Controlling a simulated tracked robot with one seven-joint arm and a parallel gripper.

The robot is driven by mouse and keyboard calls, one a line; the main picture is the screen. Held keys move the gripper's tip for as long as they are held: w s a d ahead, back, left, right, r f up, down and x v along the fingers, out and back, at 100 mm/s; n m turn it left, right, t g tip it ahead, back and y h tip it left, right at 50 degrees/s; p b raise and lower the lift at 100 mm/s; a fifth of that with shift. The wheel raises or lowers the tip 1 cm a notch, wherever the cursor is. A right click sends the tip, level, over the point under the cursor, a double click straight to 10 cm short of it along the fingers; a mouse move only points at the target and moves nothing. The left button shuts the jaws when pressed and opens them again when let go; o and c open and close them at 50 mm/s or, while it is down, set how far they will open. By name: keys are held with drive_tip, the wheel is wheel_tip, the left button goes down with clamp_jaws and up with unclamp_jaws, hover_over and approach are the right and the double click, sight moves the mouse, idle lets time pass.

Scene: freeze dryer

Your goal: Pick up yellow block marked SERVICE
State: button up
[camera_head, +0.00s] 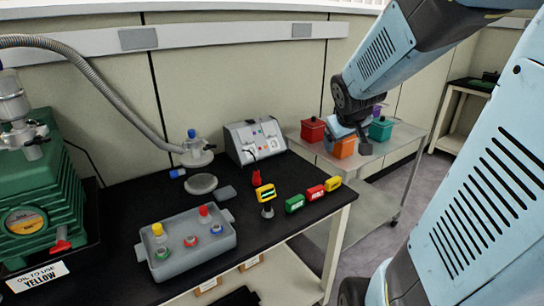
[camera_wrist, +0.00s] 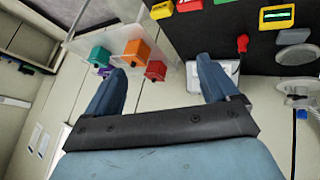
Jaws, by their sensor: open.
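A small yellow block (camera_head: 333,184) lies near the right edge of the black bench top, at the end of a row with a red block (camera_head: 315,192) and a green block (camera_head: 295,204). Its lettering is too small to read. In the wrist view the yellow block (camera_wrist: 162,9) sits at the top edge, beside the red block (camera_wrist: 188,5). My gripper (camera_wrist: 160,78) is open with nothing between its fingers. In the head view my gripper (camera_head: 350,136) is up and beyond the block, in front of the containers on the side cart, and touches no block.
A metal cart (camera_head: 390,150) holds red, orange and teal containers. On the bench stand a yellow-framed meter (camera_head: 265,193), a red object (camera_head: 256,178), a control box (camera_head: 256,140), a grey tray (camera_head: 187,260) and a green pump (camera_head: 45,185).

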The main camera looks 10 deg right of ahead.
drive_tip(key=w+d+f+n+t+y, duration=0.1)
drive_tip(key=w+d+f+n, duration=0.1)
drive_tip(key=w+d+f, duration=0.4)
drive_tip(key=w+d+f+n+y, duration=0.1)
drive_tip(key=w+d+f, duration=0.25)
drive_tip(key=f, duration=0.45)
drive_tip(key=t+y, duration=0.7)
drive_tip(key=t, duration=0.1)
approach(336, 182)
drive_tip(key=shift+t, duration=0.3)
drive_tip(key=x, duration=0.6)
drive_tip(key=shift+w+a+f, duration=0.1)
drive_tip(key=shift+a+f, duration=0.15)
drive_tip(key=shift+a, duration=0.05)
drive_tip(key=x, duration=0.5)
drive_tip(key=shift+d, duration=0.1)
